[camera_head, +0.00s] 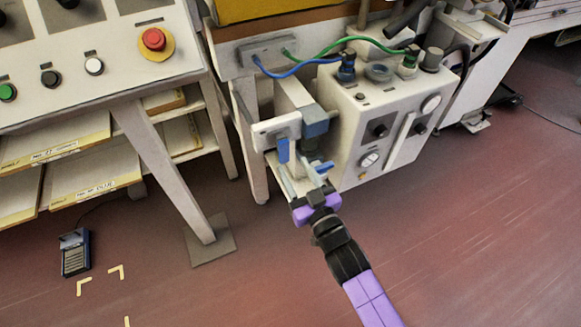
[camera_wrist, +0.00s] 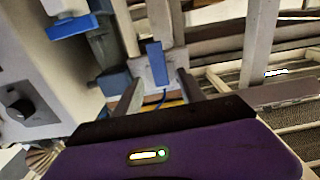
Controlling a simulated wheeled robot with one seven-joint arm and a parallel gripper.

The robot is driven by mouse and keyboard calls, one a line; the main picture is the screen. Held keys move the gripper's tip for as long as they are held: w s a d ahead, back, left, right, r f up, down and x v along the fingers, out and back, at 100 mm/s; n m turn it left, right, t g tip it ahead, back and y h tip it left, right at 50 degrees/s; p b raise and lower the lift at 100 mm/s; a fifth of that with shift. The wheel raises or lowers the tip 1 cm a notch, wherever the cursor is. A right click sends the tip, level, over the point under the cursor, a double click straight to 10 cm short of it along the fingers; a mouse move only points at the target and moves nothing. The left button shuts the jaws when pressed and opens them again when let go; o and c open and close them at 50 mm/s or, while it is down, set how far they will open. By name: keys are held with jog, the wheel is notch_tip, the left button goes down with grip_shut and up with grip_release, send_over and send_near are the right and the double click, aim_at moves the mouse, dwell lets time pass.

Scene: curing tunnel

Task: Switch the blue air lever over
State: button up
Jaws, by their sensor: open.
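The blue air lever (camera_head: 283,150) hangs from a pale plate (camera_head: 268,131) at the left side of the white machine. It also shows in the wrist view (camera_wrist: 155,62) as a narrow upright blue bar on the pale plate. My gripper (camera_head: 304,174) is open, below and slightly right of the lever in the head view. In the wrist view, its two dark fingers (camera_wrist: 158,82) stand on either side of the lever's line. The lever appears beyond the fingertips, and I cannot see any contact.
The white machine (camera_head: 370,110) with knobs, gauges, and blue and green hoses stands right of the lever. A blue block (camera_head: 315,123) sits close beside it. A control desk (camera_head: 95,50) with a red button stands left. The floor in front is clear; a pedal (camera_head: 75,253) lies left.

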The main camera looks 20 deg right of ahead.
aim_at(285, 155)
jog(key=shift+w+d+f, duration=0.1)
jog(key=shift+w+f, duration=0.05)
jog(key=shift+w, duration=1.1)
jog(key=shift+w+a+f, duration=0.1)
jog(key=shift+w+f, duration=0.05)
jog(key=shift+w, duration=1.05)
jog(key=shift+w+d+f, duration=0.1)
jog(key=shift+w+f, duration=0.05)
jog(key=shift+w, duration=1.1)
grip_shut()
